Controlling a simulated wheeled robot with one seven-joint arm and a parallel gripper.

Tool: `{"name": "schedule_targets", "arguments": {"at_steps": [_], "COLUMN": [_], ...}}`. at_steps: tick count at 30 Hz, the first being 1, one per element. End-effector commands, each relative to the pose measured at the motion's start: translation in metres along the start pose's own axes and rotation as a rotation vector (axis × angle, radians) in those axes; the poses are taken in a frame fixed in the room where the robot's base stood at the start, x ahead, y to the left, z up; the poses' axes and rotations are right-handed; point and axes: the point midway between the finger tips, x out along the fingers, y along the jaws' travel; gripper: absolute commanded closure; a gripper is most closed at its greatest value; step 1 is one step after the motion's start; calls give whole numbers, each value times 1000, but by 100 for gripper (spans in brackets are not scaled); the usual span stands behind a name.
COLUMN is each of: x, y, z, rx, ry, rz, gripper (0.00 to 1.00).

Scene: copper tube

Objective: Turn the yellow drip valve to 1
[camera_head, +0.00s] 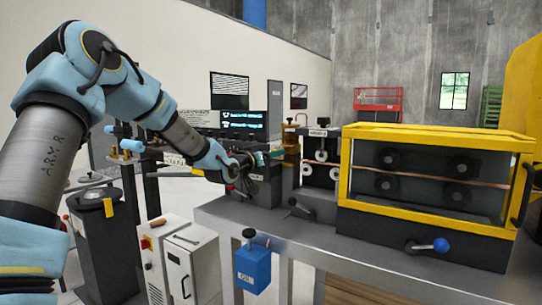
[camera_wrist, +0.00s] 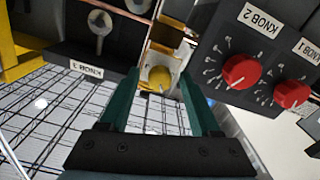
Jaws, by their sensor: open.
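The yellow drip valve shows as a round yellow knob (camera_wrist: 159,76) in the wrist view, on a brass-yellow bracket. A small light mark shows on its lower face; no number can be read. My gripper (camera_wrist: 160,88) is open, with its two green fingers to the left and right of the knob in the picture. I cannot tell whether the knob is between the fingertips or just beyond them; no contact is visible. In the head view my gripper (camera_head: 277,154) reaches the brass-coloured frame (camera_head: 291,143), and the knob cannot be made out there.
A dark panel with red knobs (camera_wrist: 242,71) is close on the right in the wrist view. A dark block with a metal lever (camera_wrist: 100,28) is at left. In the head view, a yellow-framed roller machine (camera_head: 436,133) stands right on the grey bench (camera_head: 320,229); a blue box (camera_head: 251,268) hangs in front.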

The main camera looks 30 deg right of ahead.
Motion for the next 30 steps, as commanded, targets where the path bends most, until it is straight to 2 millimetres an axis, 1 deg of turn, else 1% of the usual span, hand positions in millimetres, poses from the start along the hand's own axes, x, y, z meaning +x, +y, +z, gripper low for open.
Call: {"name": "schedule_targets", "arguments": {"at_steps": [5,8,15,18,21,24,30], "x": [-4,-16,-63,-81,-95,-104,-108], "y": [0,-1,-2,-2,-1,-1,0], "z": [0,1,2,3,1,1,0], "rx": [2,3,5,3,3,1,1], "ry": [1,1,2,0,1,0,0], "rz": [0,-1,-2,-3,-2,-2,1], "gripper": [36,36,36,36,36,36,36]}}
